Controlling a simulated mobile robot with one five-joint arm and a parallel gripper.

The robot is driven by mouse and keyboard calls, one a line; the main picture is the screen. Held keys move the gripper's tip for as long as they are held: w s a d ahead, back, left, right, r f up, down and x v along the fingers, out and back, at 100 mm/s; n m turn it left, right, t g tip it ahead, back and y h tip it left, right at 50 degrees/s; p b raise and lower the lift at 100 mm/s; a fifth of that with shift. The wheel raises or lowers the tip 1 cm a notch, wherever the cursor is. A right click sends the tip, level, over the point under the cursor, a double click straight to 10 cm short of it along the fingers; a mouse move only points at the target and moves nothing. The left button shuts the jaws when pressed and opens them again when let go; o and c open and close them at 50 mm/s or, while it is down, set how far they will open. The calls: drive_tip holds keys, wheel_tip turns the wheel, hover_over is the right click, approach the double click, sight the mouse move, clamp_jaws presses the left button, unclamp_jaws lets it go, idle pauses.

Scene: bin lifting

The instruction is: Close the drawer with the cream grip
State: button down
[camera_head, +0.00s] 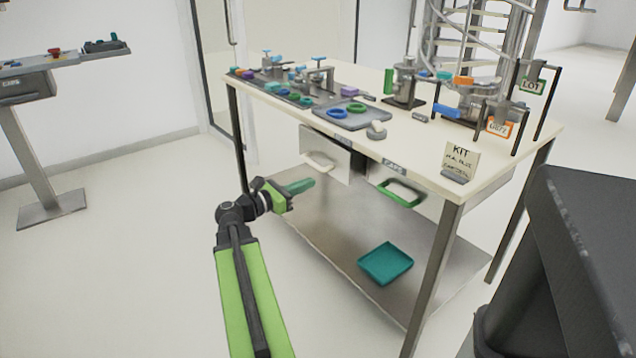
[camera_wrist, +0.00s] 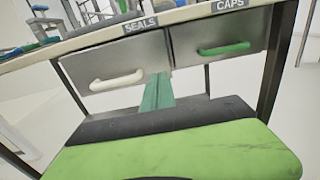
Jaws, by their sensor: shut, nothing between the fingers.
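The drawer with the cream grip (camera_head: 318,162) has a pale metal front (camera_head: 338,160) under the table's edge. It appears pulled out, standing forward of the neighbouring drawer front. In the wrist view its front (camera_wrist: 120,62) carries the cream grip (camera_wrist: 117,80) beneath a SEALS label. My gripper (camera_head: 308,184) is shut and empty, in front of and a little below this drawer in the head view. In the wrist view my teal fingers (camera_wrist: 158,82) overlap the drawer's lower right corner. I cannot tell whether they touch it.
A drawer with a green grip (camera_head: 400,192), labelled CAPS, is on the right. The tabletop (camera_head: 430,150) holds a tray (camera_head: 350,117), rings, fixtures and a KIT card (camera_head: 460,160). A teal tray (camera_head: 386,263) lies on the lower shelf (camera_head: 335,235).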

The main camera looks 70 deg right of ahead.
sight(344, 168)
drive_tip(key=x, duration=1.2)
drive_tip(key=shift+w, duration=0.1)
drive_tip(key=shift+w+d, duration=0.1)
